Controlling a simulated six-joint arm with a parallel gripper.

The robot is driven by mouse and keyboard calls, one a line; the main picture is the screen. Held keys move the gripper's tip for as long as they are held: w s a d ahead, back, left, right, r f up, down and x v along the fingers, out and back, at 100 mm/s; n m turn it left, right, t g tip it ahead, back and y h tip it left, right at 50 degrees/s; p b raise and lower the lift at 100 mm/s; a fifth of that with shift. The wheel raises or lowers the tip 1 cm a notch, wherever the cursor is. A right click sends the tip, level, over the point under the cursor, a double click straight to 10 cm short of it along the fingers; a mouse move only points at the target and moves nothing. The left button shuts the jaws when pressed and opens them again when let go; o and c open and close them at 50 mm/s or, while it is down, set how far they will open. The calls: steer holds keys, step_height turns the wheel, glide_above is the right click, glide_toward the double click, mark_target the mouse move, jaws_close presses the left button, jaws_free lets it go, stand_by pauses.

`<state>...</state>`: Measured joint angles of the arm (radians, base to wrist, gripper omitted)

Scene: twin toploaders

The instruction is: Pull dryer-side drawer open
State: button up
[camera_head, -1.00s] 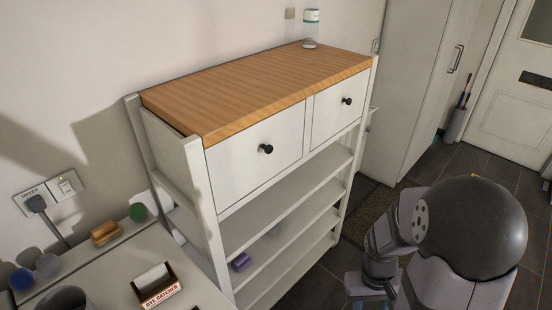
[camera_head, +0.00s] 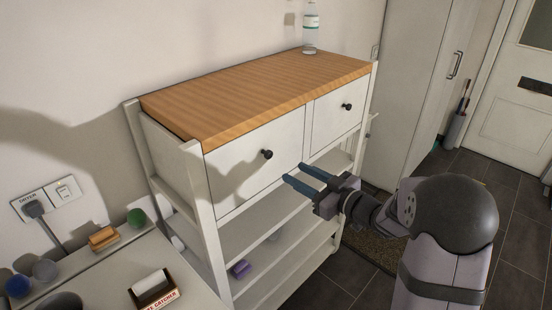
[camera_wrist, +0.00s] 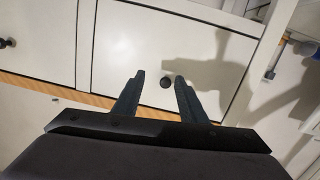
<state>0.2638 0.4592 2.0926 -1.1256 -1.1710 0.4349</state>
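The dryer-side drawer (camera_head: 232,160) is the wider, left drawer under the wooden top, and its front looks flush and closed. Its black knob (camera_head: 267,154) is in the middle of the front. My gripper (camera_head: 295,173) is open and empty in front of this drawer, to the right of and slightly below the knob in the head view. In the wrist view, which is upside down, the knob (camera_wrist: 166,82) appears between the two open fingertips (camera_wrist: 160,76). The fingers do not visibly touch it; the remaining distance is hard to judge.
The smaller right drawer (camera_head: 337,112) is closed, with its own knob (camera_head: 347,107). A bottle (camera_head: 310,30) stands on the wooden top (camera_head: 250,95). Open shelves lie below, with a purple object (camera_head: 240,269). The white appliance top at lower left holds a small box (camera_head: 153,288).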

mark_target(270, 155)
steer(key=r, duration=0.1)
steer(key=s+a+r+y, duration=0.1)
steer(key=shift+a+r+y, duration=0.1)
steer(key=shift+r+y, duration=0.2)
steer(key=p+x, duration=0.2)
steer(key=x, duration=0.3)
steer(key=shift+w+a+r+p, duration=0.15)
steer(key=shift+w+a+p, duration=0.1)
steer(key=shift+p, duration=0.05)
steer(key=shift+x, duration=0.8)
jaws_close()
